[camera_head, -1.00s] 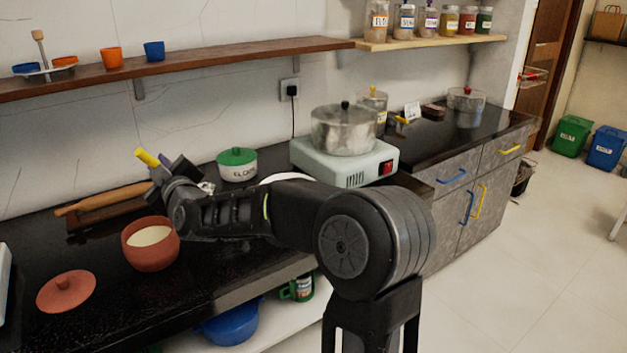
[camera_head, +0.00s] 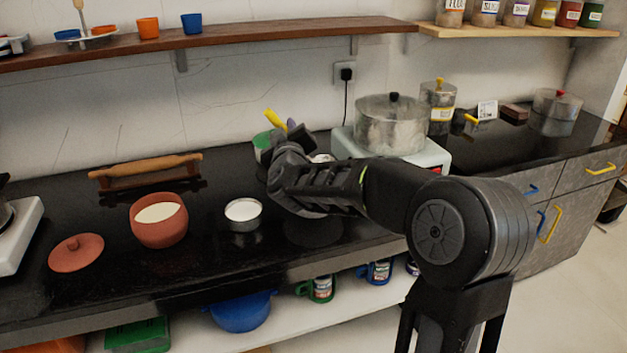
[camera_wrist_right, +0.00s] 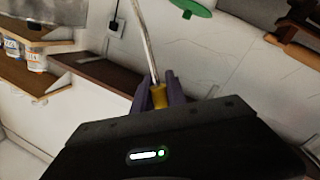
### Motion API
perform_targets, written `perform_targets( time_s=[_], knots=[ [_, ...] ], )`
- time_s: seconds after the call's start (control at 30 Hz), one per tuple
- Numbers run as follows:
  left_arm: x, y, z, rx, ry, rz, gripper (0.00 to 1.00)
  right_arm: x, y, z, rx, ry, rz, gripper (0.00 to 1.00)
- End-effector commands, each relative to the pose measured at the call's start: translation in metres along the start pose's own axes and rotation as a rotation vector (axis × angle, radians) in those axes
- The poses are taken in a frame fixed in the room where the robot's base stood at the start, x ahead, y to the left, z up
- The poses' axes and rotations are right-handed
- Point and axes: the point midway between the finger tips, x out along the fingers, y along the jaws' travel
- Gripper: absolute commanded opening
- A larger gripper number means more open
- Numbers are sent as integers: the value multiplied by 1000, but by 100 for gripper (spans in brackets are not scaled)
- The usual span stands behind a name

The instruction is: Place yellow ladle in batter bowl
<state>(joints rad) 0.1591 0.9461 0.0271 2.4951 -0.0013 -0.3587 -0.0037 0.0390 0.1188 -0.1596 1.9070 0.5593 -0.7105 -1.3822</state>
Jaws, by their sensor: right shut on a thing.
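The yellow ladle shows its yellow handle end (camera_head: 275,119) above my right gripper (camera_head: 290,135) in the head view. In the right wrist view my right gripper (camera_wrist_right: 159,95) is shut on the yellow handle (camera_wrist_right: 158,93), and the thin metal shaft (camera_wrist_right: 146,45) runs up out of frame. The ladle's cup is hidden. A terracotta bowl with cream-coloured contents (camera_head: 159,232) stands on the counter, left of and apart from the gripper. A small metal bowl with white contents (camera_head: 243,224) stands between them. Which bowl is the batter bowl is not labelled. My left gripper is not in view.
A terracotta lid (camera_head: 76,252) lies left of the terracotta bowl. A rolling pin (camera_head: 145,167) rests behind it. A green-lidded pot (camera_head: 262,147) is partly hidden by my gripper. A steel pot (camera_head: 391,125) sits on a white stove. A wooden shelf (camera_head: 220,42) runs above.

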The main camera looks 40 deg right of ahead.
Motion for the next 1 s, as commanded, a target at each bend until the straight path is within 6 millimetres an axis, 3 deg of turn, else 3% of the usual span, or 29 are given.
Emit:
perform_targets(
  time_s=[0.3, 0.7, 1.0],
  knots=[
    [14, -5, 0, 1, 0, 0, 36, 1, -25, 37, -3, -2, -1, 0],
    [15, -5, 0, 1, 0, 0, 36, 1, -29, 42, -1, 0, 0, 0],
    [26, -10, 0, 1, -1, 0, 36, 2, -54, 78, -3, -2, -2, 0]
  ],
)
